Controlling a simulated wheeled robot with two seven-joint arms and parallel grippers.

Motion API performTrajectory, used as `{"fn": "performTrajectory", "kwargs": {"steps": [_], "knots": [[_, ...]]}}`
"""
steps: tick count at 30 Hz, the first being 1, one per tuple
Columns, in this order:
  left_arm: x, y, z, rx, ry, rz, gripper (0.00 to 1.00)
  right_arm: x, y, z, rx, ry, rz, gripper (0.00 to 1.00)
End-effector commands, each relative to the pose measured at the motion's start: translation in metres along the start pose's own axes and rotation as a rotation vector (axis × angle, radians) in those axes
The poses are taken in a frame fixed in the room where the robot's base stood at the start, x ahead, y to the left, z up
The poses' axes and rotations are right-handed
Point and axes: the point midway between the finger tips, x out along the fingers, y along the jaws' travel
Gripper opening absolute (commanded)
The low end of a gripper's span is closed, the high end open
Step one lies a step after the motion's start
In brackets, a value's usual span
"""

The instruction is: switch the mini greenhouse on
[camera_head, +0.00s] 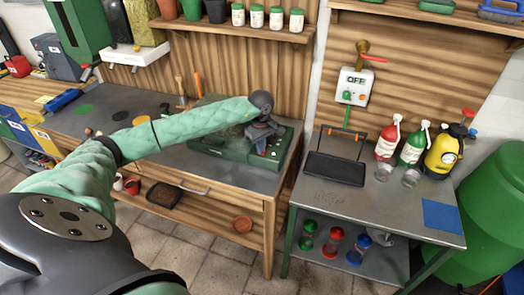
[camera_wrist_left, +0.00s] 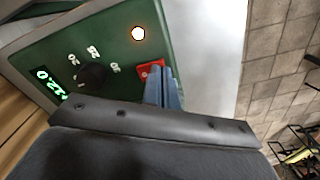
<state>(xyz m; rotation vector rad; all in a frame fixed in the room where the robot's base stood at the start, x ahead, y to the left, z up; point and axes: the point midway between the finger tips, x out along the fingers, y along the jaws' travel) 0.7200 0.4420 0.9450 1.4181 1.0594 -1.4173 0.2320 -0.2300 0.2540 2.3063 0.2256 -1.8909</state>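The mini greenhouse (camera_head: 226,145) is a green box on the left workbench, partly hidden behind my left arm. In the left wrist view its green panel (camera_wrist_left: 118,40) has a black dial (camera_wrist_left: 92,74) with number marks, a lit green display (camera_wrist_left: 48,84), a bright white round light with an orange rim (camera_wrist_left: 138,33) and a red switch (camera_wrist_left: 150,68). My left gripper (camera_head: 262,144) is over the panel. Its blue fingers (camera_wrist_left: 162,88) are together, with tips at the red switch and covering part of it. I cannot tell whether they press it. My right gripper is not in view.
A metal side table (camera_head: 400,201) on the right holds a black tray (camera_head: 335,169) and red, green and yellow sprayers. A shelf with pots and jars (camera_head: 238,15) is above the workbench. A box marked OFF (camera_head: 354,86) hangs on the wall.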

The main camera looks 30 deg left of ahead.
Motion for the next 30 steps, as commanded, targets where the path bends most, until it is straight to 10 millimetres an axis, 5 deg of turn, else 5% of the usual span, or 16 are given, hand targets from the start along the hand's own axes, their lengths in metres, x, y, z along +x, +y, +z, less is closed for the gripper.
{"fn": "performTrajectory", "kwargs": {"steps": [30], "knots": [[-0.064, 0.0, 0.0, 0.0, 0.0, 0.0, 0.0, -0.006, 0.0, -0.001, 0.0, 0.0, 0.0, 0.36]]}}
